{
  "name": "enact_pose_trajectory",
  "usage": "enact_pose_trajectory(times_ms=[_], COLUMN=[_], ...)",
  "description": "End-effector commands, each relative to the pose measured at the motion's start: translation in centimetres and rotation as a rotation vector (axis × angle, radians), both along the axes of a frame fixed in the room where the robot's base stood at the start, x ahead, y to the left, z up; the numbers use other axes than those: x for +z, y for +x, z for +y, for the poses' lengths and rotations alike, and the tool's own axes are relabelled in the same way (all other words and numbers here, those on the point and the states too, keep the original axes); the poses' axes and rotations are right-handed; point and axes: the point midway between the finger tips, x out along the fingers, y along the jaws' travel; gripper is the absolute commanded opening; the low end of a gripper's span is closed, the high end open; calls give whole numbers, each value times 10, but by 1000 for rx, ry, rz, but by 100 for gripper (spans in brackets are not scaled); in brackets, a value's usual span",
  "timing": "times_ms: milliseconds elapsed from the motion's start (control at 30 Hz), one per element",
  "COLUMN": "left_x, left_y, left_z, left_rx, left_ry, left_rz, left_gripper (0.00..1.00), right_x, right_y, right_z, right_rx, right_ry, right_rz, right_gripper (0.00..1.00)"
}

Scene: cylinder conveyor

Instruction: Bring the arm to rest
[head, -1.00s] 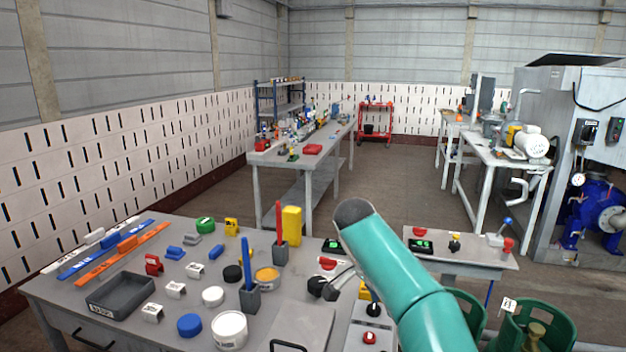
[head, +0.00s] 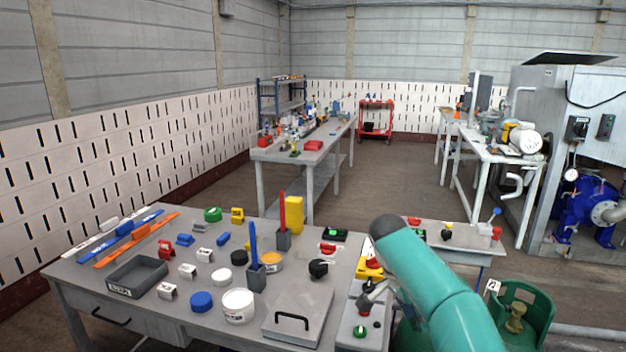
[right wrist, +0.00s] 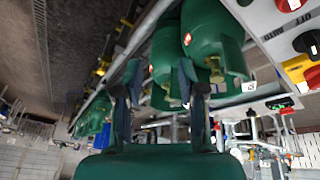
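My right arm (head: 437,285) is teal and comes in from the bottom right of the head view, bent over the right end of the front table. My right gripper (head: 376,296) shows only in small part there, beside the arm and over the control boxes. In the right wrist view my right gripper (right wrist: 160,78) has its two dark fingers clearly apart, with nothing held between them. Green gas cylinders (right wrist: 170,50) show behind the fingers there. My left gripper is not in view.
The front table (head: 140,310) carries a grey tray (head: 137,277), pen holders, coloured caps and control boxes with a green button (head: 360,331). A green gas cylinder (head: 538,308) stands right of my arm. A small side table (head: 470,238) lies behind it. Open floor extends beyond.

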Motion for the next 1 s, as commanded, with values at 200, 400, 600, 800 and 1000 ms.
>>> enact_pose_trajectory(times_ms=[200, 400, 600, 800, 1000], left_x=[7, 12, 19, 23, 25], left_y=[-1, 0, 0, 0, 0], left_z=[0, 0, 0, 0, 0], left_rx=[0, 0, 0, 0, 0], left_ry=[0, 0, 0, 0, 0], left_rz=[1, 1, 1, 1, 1], left_gripper=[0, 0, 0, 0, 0], right_x=[-59, -138, -237, -298, -315], right_y=[-26, -64, -146, -248, -342], right_z=[-25, -33, -12, 35, 82], right_rx=[-4, 86, 270, 444, 617], right_ry=[19, 116, 354, 623, 789], right_rz=[167, 320, 456, 466, 343], right_gripper=[40, 40, 40, 40, 40])
